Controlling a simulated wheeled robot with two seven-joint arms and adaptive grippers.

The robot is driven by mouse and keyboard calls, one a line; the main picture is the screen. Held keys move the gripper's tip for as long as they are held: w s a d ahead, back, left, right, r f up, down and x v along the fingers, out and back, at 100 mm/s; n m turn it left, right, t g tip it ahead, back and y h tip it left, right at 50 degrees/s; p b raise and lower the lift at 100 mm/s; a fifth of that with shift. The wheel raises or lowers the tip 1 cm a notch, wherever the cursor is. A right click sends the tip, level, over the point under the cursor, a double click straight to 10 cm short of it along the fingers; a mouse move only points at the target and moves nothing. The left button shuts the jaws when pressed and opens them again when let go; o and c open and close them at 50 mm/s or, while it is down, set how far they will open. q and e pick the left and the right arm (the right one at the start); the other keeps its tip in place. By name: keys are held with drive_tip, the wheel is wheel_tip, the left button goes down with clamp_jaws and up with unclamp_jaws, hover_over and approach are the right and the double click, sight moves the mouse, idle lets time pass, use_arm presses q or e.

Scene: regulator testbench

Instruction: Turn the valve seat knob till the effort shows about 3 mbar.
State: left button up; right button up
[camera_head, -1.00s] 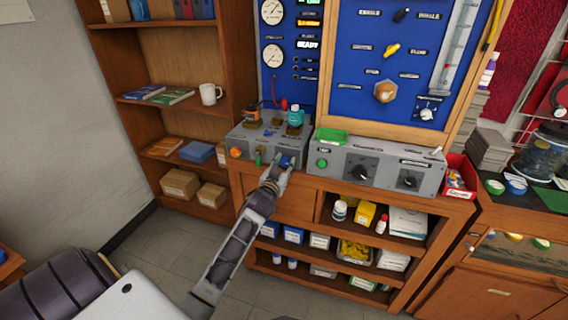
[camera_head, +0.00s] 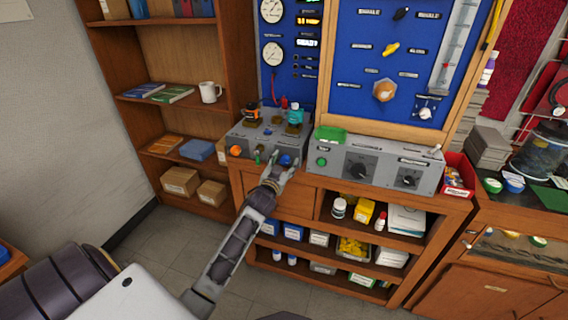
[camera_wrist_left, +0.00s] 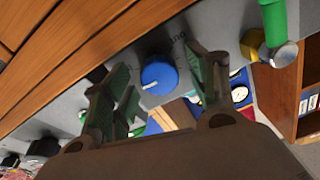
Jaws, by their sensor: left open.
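The blue knob (camera_head: 286,160) sits on the front of a grey box (camera_head: 250,141) on the bench; I take it for the valve seat knob, though its label is not readable. It also shows in the left wrist view (camera_wrist_left: 158,77), round with a white pointer mark. My left gripper (camera_head: 281,165) is open, its fingers on either side of the knob with gaps to it; in the wrist view the fingers (camera_wrist_left: 162,85) flank it. The lit displays (camera_head: 308,20) on the blue panel are too small to read. My right gripper is not in view.
An orange knob (camera_head: 236,151) and a green part (camera_head: 257,158) are on the same box front. A grey console (camera_head: 385,165) with black knobs stands to its right. A red bin (camera_head: 457,176) is farther right. Shelves lie below.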

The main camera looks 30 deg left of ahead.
use_arm(q)
drive_tip(key=shift+s, duration=0.1)
drive_tip(key=v, duration=1.1)
drive_tip(key=shift+s, duration=0.4)
idle(0.3)
drive_tip(key=shift+f, duration=0.1)
idle(0.6)
